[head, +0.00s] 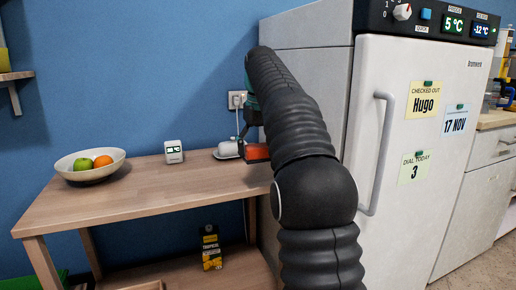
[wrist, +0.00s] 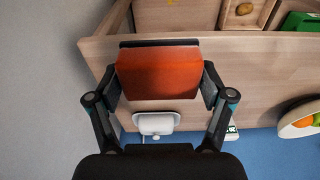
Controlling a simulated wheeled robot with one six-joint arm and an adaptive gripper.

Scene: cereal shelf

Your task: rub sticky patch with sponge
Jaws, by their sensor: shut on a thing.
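My gripper (wrist: 160,84) is shut on an orange-red sponge (wrist: 158,74) with a dark strip along one edge. The fingers press on two opposite sides of it. In the head view the sponge (head: 257,153) is at the right end of the wooden table (head: 130,205), beside the fridge, partly behind my arm. I cannot tell whether it touches the tabletop. No sticky patch can be made out in either view; the area under the sponge and behind my arm is hidden.
A white rounded device (head: 229,149) is close beside the sponge, near a wall socket (head: 237,100). A small white display box (head: 173,151) and a fruit bowl (head: 90,166) stand farther left. The fridge (head: 415,150) bounds the right. A yellow-black carton (head: 210,247) stands on the lower shelf.

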